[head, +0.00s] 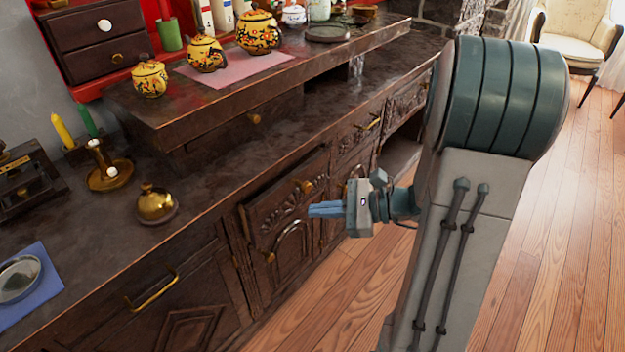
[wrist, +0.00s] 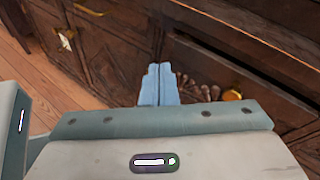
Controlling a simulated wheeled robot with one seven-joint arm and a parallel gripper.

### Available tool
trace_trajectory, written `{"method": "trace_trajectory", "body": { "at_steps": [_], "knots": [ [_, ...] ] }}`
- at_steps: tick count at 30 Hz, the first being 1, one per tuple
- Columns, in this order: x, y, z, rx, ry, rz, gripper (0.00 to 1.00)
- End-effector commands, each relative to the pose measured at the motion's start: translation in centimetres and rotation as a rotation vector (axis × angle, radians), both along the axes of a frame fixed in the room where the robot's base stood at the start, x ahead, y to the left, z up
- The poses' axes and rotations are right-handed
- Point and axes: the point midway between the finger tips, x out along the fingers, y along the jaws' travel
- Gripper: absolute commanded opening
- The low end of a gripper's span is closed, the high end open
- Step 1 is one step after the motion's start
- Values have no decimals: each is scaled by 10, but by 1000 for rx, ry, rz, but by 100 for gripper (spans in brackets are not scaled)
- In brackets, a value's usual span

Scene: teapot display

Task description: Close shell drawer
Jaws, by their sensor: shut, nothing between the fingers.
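The shell drawer (head: 283,202) is a dark carved wooden drawer front with a round brass knob (head: 305,187). It sits below the sideboard's top in the head view. In the wrist view its shell carving (wrist: 200,88) and knob (wrist: 232,95) show just right of my fingers. A dark strip shows along its top edge; I cannot tell how far it stands out. My gripper (head: 312,209), with blue fingers, is shut and empty in front of the cabinet, just below the knob in the head view. The fingers (wrist: 160,70) are together in the wrist view. I cannot tell whether they touch the wood.
The dark sideboard (head: 225,190) runs along the left. A brass bell (head: 157,203), candle holders and teapots stand on it. Other drawers have brass handles (head: 152,291). Open wooden floor (head: 310,310) lies in front. A cream armchair (head: 577,30) stands far right.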

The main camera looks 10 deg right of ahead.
Motion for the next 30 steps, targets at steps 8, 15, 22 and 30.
{"method": "trace_trajectory", "body": {
  "at_steps": [8,15,22,30],
  "knots": [
    [54,-95,-51,321,34,-467,0],
    [67,-113,-58,378,26,-560,0],
    [100,-87,-59,375,24,-554,0],
    [145,-53,-59,375,25,-553,0]
  ]
}}
